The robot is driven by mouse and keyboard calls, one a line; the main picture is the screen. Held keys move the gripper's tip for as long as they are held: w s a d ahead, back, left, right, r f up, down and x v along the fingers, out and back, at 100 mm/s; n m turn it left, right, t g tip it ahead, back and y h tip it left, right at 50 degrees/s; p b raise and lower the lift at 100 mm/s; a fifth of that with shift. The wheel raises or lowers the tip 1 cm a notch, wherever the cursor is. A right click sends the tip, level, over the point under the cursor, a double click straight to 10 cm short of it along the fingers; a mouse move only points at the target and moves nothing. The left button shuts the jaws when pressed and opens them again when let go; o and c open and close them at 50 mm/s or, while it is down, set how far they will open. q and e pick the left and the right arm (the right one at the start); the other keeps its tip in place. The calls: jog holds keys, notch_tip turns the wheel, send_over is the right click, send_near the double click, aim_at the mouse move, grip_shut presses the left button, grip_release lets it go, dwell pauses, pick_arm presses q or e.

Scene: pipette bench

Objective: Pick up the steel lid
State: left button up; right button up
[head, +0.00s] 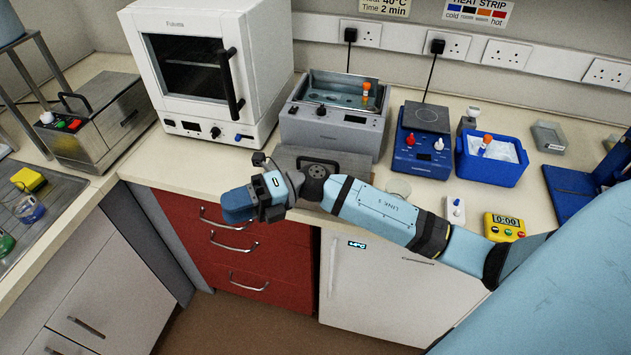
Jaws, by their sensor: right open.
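The steel lid (354,165) is a flat grey plate with a dark handle on top. It lies on the counter just in front of the water bath (332,130), which stands uncovered with an orange-capped tube in it. My right arm crosses in front of the lid and hides its near part. My right gripper (238,206) is open, left of the lid and around the counter's front edge, pointing left. Nothing shows between its fingers, and it appears apart from the lid. My left gripper is not in view.
A white oven (190,70) stands behind left. A blue heat block (423,140), a blue ice tray (490,165) and a yellow timer (504,228) stand to the right. A steel box with a handle (98,122) is at far left. Counter before the oven is clear.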

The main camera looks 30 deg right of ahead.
jog(key=w+d+f+n+g+h+b, duration=0.1)
jog(key=w+d+f+n+g+h, duration=0.1)
jog(key=d+n+g+h, duration=0.3)
notch_tip(320, 180, up, 6)
jog(key=n+t+h+b, duration=0.2)
jog(key=t+h+b, duration=0.1)
jog(key=h, duration=1.1)
send_over(318, 160)
jog(key=d, duration=0.1)
jog(key=f, duration=0.5)
jog(key=f+p, duration=0.1)
jog(key=f, duration=0.2)
jog(key=shift+w, duration=0.3)
jog(key=shift+s+a+f+p, duration=0.1)
jog(key=shift+a+f+p, duration=0.1)
jog(key=shift+f, duration=0.7)
jog(key=shift+a+f+p, duration=0.1)
jog(key=shift+f+p, duration=0.05)
jog(key=shift+f, duration=0.7)
jog(key=shift+s+a+f+p, duration=0.1)
jog(key=shift+f+p, duration=0.1)
jog(key=shift+f, duration=0.7)
grip_shut()
